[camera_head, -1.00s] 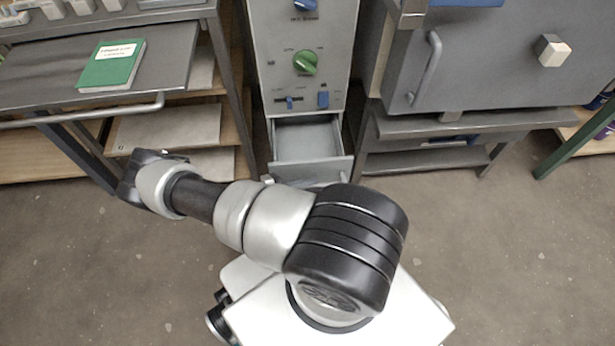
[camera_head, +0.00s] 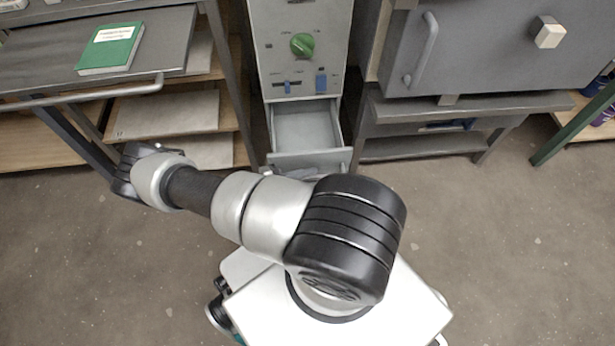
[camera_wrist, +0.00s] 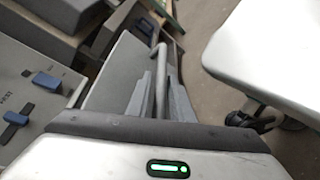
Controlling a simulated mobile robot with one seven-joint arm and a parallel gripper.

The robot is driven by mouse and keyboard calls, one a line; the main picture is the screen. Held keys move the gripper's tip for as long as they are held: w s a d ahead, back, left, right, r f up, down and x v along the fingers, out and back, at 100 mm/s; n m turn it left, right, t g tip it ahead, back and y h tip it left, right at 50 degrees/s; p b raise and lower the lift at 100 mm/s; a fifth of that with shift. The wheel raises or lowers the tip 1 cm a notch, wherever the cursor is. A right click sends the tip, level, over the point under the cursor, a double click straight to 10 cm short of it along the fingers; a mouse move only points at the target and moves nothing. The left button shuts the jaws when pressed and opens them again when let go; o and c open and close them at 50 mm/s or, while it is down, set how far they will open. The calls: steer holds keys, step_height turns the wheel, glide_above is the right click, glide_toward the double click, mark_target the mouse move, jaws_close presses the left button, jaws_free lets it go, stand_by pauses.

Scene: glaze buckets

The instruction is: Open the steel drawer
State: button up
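The grey steel drawer (camera_head: 306,124) stands well open below the control panel in the head view. Its inside looks empty. In the wrist view the drawer (camera_wrist: 115,80) shows at the left of my fingers, with its bar handle (camera_wrist: 160,52) running between them. My gripper (camera_wrist: 160,78) has one finger on each side of the handle and looks shut on it. In the head view my arm covers the handle and most of my gripper.
The control cabinet (camera_head: 263,45) has a green knob (camera_head: 302,45) above the drawer. A shelf bench with a green book (camera_head: 110,48) stands left. A grey kiln-like box (camera_head: 480,60) on a stand is right. The floor in front is clear.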

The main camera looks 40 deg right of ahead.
steer(key=v, duration=1.7)
steer(key=shift+a+p, duration=0.2)
steer(key=shift+p, duration=0.1)
steer(key=shift+r, duration=0.15)
